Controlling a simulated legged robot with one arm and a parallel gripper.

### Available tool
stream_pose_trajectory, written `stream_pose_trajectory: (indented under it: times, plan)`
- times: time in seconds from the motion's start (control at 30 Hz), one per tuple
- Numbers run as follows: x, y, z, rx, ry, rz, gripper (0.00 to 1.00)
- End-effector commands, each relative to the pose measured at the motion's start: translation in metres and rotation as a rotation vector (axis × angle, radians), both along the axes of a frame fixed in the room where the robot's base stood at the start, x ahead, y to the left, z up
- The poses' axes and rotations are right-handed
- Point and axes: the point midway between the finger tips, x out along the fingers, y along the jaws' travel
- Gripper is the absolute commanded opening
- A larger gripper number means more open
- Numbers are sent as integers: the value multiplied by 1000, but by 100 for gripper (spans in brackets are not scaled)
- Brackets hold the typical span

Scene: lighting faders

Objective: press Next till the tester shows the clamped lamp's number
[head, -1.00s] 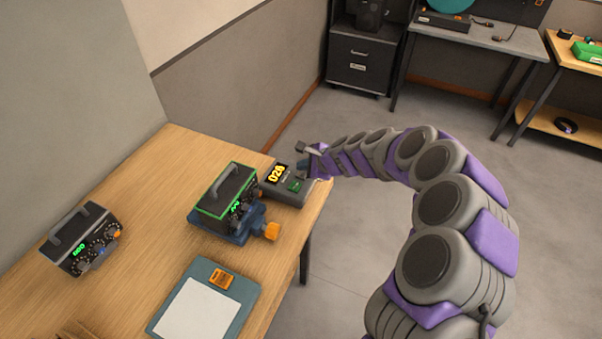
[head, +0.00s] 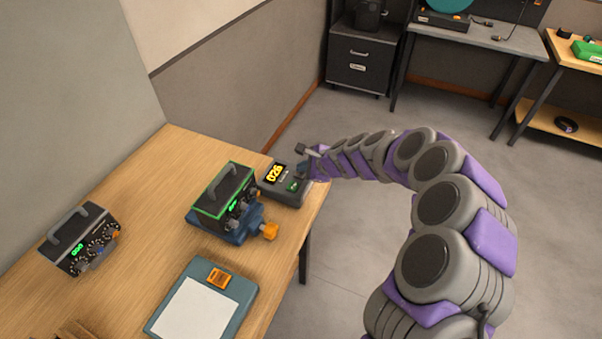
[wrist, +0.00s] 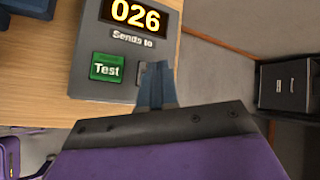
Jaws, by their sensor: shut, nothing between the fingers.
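The grey tester (head: 284,192) stands near the table's right edge. Its yellow display (wrist: 135,15) reads 026 in the wrist view, above a "Sends to" label and a green Test button (wrist: 107,68). A grey button edge (wrist: 140,73) shows right of Test, mostly hidden by my fingers. My gripper (wrist: 157,70) is shut and empty, its tips over the tester's right part; I cannot tell whether they touch. The clamped lamp unit (head: 224,194), a dark box with green edges, sits in a blue clamp (head: 222,233) with an orange knob. Its small green digits are unreadable.
Another dark box with a handle (head: 78,238) stands at the table's left. A teal clipboard (head: 242,308) with white paper and an orange label lies at the front. The floor right of the table is clear. A dark cabinet (head: 357,65) stands at the back.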

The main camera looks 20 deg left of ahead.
Motion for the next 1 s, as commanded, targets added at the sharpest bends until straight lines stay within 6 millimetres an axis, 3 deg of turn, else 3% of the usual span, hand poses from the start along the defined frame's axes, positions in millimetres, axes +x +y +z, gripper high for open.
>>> stream_pose_trajectory:
  times: [1.0]
  plan:
    - [0, 1, -8, -2, -1, 1, 0]
